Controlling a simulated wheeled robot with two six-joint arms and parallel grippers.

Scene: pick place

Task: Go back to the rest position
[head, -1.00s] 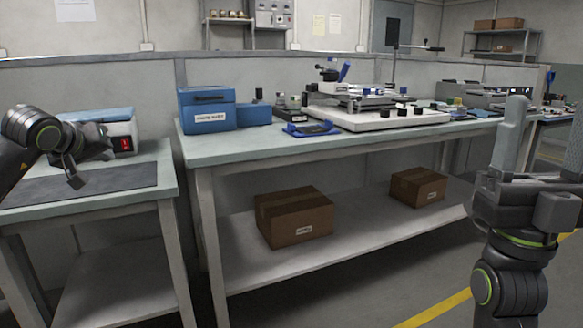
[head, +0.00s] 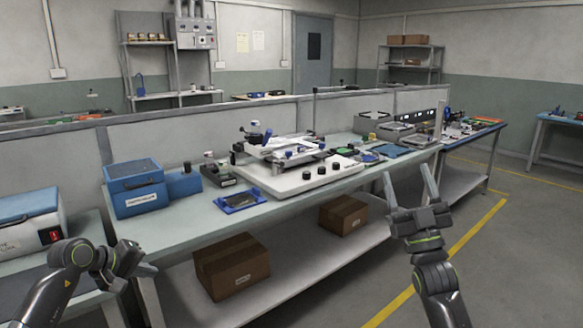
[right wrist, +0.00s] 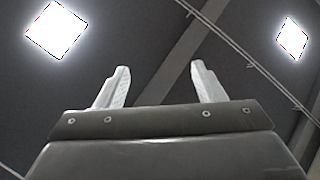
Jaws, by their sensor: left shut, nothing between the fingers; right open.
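My left gripper (head: 146,270) is at the lower left in the head view, shut and empty, in front of the left table. My right gripper (head: 408,182) is at the right in the head view, its two fingers pointing up and spread apart. It is open and empty, in front of the long workbench's right part. In the right wrist view its fingers (right wrist: 160,85) stand apart with only the ceiling and lamps behind them.
A long workbench (head: 230,221) carries a blue box (head: 135,190), a blue tray (head: 238,202) and a white-based machine (head: 290,180). Cardboard boxes (head: 232,265) sit on its lower shelf. A blue-and-white device (head: 30,222) stands at the left. Open floor (head: 520,260) lies at the right.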

